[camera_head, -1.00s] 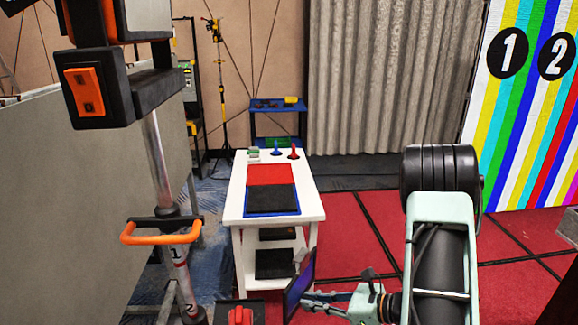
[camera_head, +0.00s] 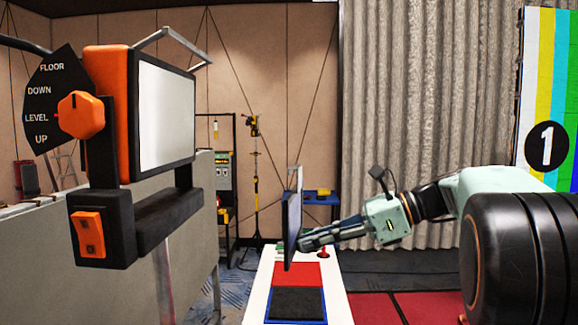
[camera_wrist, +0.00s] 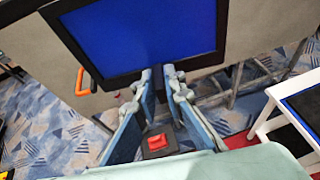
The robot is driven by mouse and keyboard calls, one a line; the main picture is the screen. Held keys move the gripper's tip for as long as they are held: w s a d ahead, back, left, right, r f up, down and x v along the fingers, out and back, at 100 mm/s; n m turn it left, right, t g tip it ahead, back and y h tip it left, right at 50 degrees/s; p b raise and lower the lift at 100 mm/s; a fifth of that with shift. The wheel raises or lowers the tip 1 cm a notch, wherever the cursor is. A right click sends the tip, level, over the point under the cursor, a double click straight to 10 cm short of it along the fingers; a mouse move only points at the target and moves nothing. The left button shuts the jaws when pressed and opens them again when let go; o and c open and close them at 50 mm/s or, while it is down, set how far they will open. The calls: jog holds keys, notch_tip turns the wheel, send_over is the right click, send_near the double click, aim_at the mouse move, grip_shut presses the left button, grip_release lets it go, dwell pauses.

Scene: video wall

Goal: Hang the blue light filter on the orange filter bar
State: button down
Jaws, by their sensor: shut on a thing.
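The blue light filter (camera_wrist: 140,35) is a flat blue pane in a black frame. It fills the upper middle of the wrist view. In the head view the filter (camera_head: 292,228) shows nearly edge-on and upright. My gripper (camera_wrist: 158,75) is shut on the frame's lower edge; in the head view the gripper (camera_head: 305,241) is right of the filter. The filter hangs free in the air beyond the lamp's right side. An orange bar (camera_wrist: 81,82) shows left of the filter in the wrist view, apart from it; the head view does not show this bar.
The orange lamp (camera_head: 107,100) with its white face and black yoke stands at left. A white table (camera_head: 258,285) carries a red panel (camera_head: 297,273) and a dark panel (camera_head: 297,303). A red switch on a black base (camera_wrist: 157,142) lies below my fingers. A grey partition stands behind the lamp.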

jog(key=s+a+r+n+g+p, duration=0.1)
jog(key=s+a+r, duration=0.2)
jog(key=s+r, duration=0.55)
jog(key=s+a+r+n+g+p, duration=0.15)
jog(key=s+r, duration=0.45)
jog(key=r, duration=0.6)
jog(key=a+f+b, duration=0.1)
jog(key=a, duration=0.8)
jog(key=shift+w+a+f+m+y, duration=0.15)
jog(key=shift+w+a+m+y, duration=0.15)
jog(key=shift+w+a+m, duration=0.05)
jog(key=shift+t, duration=0.25)
jog(key=c, duration=1.9)
grip_release()
jog(key=shift+c, duration=0.2)
jog(key=shift+d, duration=0.1)
